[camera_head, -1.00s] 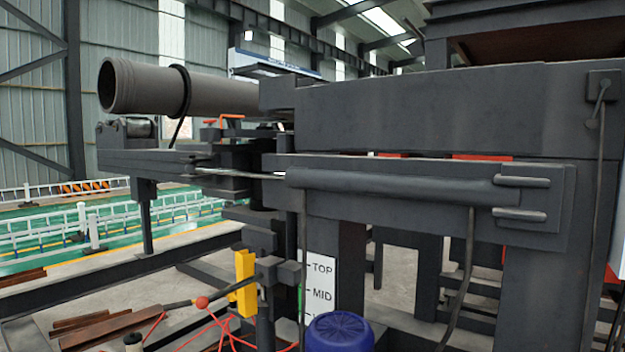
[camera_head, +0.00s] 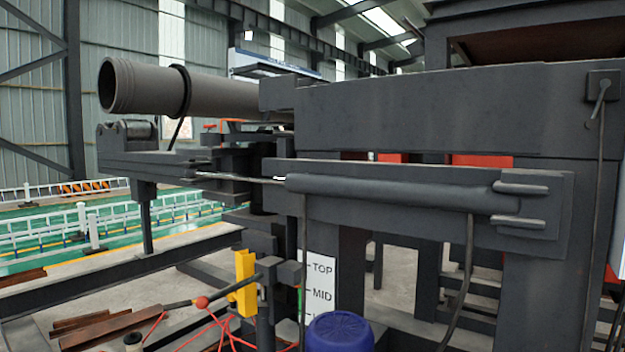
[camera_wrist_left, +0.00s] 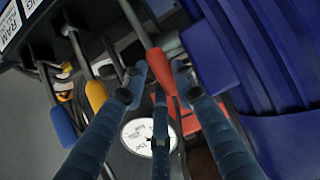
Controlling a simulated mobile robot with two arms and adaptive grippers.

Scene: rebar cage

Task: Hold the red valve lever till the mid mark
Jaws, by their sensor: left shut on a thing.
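The red valve lever (camera_wrist_left: 158,77) is in the middle of the left wrist view, its grip between the fingertips of my left gripper (camera_wrist_left: 159,84). The gripper is shut on it from both sides. The lever does not show clearly in the head view. A white marker plate (camera_head: 320,277) with TOP and MID printed on it stands at the lower middle of the head view. A third mark below is cut off by a blue motor. A yellow block (camera_head: 245,284) on a dark bar stands left of the plate. My right gripper is not in view.
A blue-handled lever (camera_wrist_left: 62,127) and a yellow-handled lever (camera_wrist_left: 96,96) stand left of the red one. A white round gauge (camera_wrist_left: 138,134) is below. The blue ribbed motor (camera_wrist_left: 270,55) is close on the right. It also shows in the head view (camera_head: 340,332).

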